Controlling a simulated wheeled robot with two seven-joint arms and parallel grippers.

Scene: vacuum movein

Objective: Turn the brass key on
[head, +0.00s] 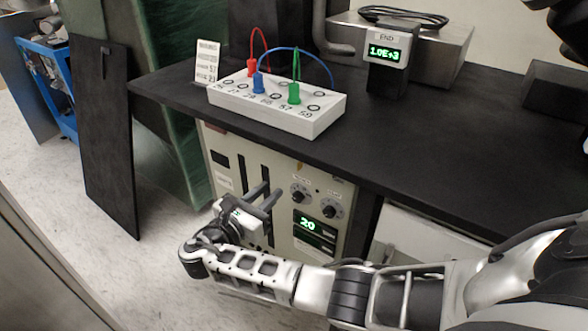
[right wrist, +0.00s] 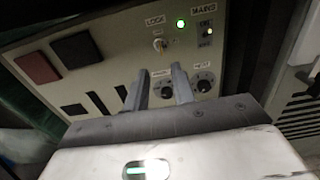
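The brass key (right wrist: 159,44) is small and sits under the LOCK label on the beige front panel in the right wrist view. Its exact angle is too small to tell. I cannot make it out in the head view, where the bench top overhangs the panel. My right gripper (head: 271,191) is in front of the panel (head: 232,160), below the bench edge. In the right wrist view its two fingers (right wrist: 159,78) are apart with nothing between them, pointing at the panel below the key and apart from it. My left gripper is not in view.
Two knobs (right wrist: 203,85) sit below the key. A green lamp (right wrist: 180,23) and the MAINS switch (right wrist: 208,31) are right of it. The black bench top (head: 400,145) overhangs the panel, carrying a white jack box (head: 318,122) with coloured cables and an END display (head: 385,52).

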